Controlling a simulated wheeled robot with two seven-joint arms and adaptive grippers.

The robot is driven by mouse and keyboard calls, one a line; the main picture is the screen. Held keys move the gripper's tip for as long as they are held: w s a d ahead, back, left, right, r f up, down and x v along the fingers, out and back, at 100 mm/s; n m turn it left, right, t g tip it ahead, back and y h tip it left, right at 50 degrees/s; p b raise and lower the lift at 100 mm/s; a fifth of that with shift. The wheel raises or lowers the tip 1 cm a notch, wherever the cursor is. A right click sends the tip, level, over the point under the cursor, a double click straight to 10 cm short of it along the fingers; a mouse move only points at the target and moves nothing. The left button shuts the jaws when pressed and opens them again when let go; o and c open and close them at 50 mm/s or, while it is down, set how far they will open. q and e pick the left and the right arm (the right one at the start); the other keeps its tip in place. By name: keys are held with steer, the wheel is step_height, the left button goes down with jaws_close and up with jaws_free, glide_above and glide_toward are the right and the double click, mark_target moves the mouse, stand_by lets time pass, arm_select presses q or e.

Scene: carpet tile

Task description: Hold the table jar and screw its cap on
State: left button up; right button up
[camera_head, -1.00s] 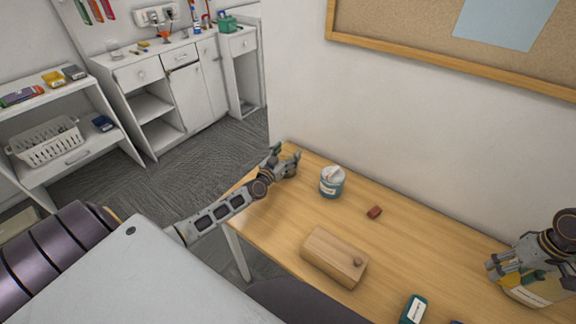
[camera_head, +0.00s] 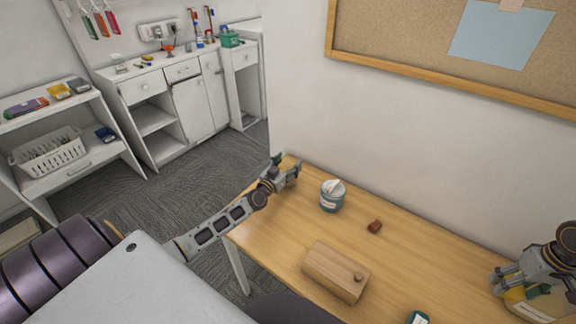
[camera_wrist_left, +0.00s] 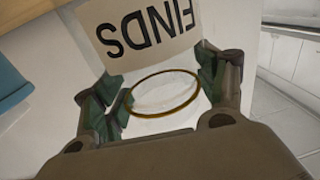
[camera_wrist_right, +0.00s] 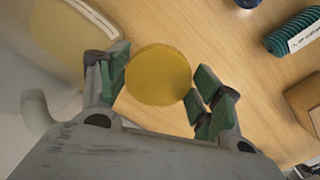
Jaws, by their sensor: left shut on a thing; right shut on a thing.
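In the left wrist view, a clear jar with a cream label (camera_wrist_left: 150,32) reading FINDS, upside down here, has a gold ring (camera_wrist_left: 166,92) between the fingers. My left gripper (camera_head: 286,174), shut on this jar, is at the table's far left corner. In the head view the clear jar is hard to make out. A round gold-yellow cap (camera_wrist_right: 158,75) is between the fingers of my right gripper (camera_wrist_right: 160,92), shut on it. The right gripper also shows at the head view's right edge (camera_head: 512,276), far from the left one.
A pale container (camera_wrist_right: 50,60) is close to the right gripper. The middle of the table is mostly clear.

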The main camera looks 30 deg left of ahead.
arm_select(q)
step_height(320, 180, up, 8)
steer(key=p, duration=0.5)
steer(key=shift+p, duration=0.3)
arm_select(e)
steer(key=shift+r, duration=3.05)
arm_select(q)
steer(key=shift+r, duration=0.1)
arm_select(e)
steer(key=shift+s+a+f, duration=0.1)
steer(key=shift+a+f, duration=0.1)
steer(key=shift+a, duration=0.1)
arm_select(q)
steer(key=s+d+f+b, duration=0.1)
steer(key=s+d+f, duration=0.3)
steer(key=s+d, duration=1.2)
steer(key=shift+d+f+b, duration=0.2)
steer(key=shift+d+b, duration=0.1)
steer(key=shift+d, duration=0.95)
arm_select(e)
steer(key=s+a+f+m, duration=0.2)
steer(key=a, duration=0.4)
steer(key=s+a+f+m, duration=0.2)
steer(key=a, duration=0.4)
steer(key=shift+s+f, duration=0.3)
steer(key=shift+s, duration=0.05)
arm_select(q)
steer(key=shift+w+d+h, duration=0.1)
steer(key=shift+h, duration=0.3)
